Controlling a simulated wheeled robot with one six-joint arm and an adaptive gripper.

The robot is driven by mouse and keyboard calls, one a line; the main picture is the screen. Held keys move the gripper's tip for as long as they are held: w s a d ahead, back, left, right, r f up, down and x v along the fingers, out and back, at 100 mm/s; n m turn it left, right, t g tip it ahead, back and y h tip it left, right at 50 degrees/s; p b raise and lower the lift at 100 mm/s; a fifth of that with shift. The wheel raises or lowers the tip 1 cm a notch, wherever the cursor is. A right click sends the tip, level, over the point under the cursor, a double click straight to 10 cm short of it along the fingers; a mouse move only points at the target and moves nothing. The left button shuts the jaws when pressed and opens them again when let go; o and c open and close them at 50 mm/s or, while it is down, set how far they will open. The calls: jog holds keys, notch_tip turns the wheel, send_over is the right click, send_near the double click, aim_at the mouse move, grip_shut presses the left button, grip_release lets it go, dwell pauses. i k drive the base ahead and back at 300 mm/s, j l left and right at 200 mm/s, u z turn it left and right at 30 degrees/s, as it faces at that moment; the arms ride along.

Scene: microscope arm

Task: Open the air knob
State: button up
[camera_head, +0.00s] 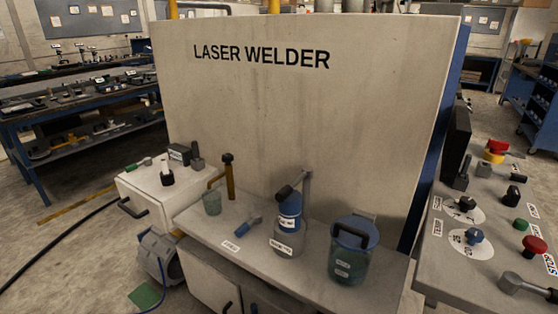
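A blue-handled knob or lever (248,226) sits on the grey shelf in front of the laser welder panel, left of the middle. A small white label (231,246) lies beside it; its word is too small to read surely. A blue knob (474,236) on a white dial stands on the right console, with a dark knob (467,203) on another dial behind it. I cannot tell for sure which knob is the air knob. My gripper is not in view.
The shelf (212,246) also holds a labelled bottle (288,238), a blue-lidded jar (348,262) and a small cup (212,203). The right console (440,262) bears a red button (534,246). A white cabinet (150,191) stands left. A black cable crosses the left floor.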

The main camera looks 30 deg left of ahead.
aim_at(228, 158)
jog(key=j+u, duration=0.25)
jog(key=u, duration=0.2)
jog(key=k+j+u, duration=0.1)
jog(key=j+u, duration=0.2)
jog(key=u, duration=0.2)
jog(key=j+u, duration=0.25)
jog(key=u, duration=0.2)
